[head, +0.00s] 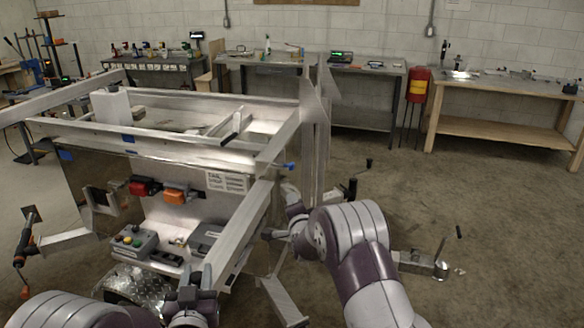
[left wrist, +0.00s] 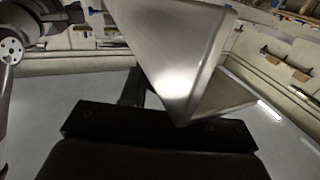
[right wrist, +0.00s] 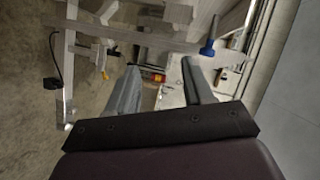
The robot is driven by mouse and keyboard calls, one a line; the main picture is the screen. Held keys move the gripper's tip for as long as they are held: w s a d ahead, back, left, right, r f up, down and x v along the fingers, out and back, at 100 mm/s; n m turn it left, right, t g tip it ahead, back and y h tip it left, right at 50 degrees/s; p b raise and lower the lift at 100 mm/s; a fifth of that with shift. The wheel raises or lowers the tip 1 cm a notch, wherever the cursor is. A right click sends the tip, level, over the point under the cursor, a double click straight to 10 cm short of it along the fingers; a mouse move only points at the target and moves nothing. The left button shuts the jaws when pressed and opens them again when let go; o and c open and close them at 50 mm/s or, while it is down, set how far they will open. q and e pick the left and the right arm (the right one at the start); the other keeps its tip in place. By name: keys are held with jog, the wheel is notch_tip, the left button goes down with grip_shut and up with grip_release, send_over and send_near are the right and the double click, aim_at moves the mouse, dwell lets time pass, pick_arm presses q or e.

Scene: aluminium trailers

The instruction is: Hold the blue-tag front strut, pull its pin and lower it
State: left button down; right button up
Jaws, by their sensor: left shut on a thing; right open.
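A bright metal front strut (head: 243,228) runs slanting from the trailer's top corner down toward my left gripper. My left gripper (head: 190,293) is shut on its lower end. In the left wrist view the strut (left wrist: 180,60) rises large from the jaws and hides most of the fingers. A pin with a blue handle (head: 287,166) sticks out beside the top corner; it also shows in the right wrist view (right wrist: 208,47). My right gripper (right wrist: 160,90) is open and empty, with the blue handle beyond its right finger.
The trailer frame (head: 150,145) carries blue tags (head: 128,138), red and orange connectors (head: 143,187) and a button box (head: 134,241). A hitch piece with a crank (head: 420,263) juts out at right.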

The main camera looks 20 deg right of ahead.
aim_at(292, 167)
notch_tip(292, 167, up, 6)
jog(key=w+f+m+t+h, duration=0.1)
jog(key=m+t, duration=0.1)
jog(key=m, duration=0.2)
jog(key=shift+t, duration=0.3)
jog(key=x, duration=1.2)
jog(key=shift+d+r, duration=0.3)
jog(key=shift+c, duration=0.3)
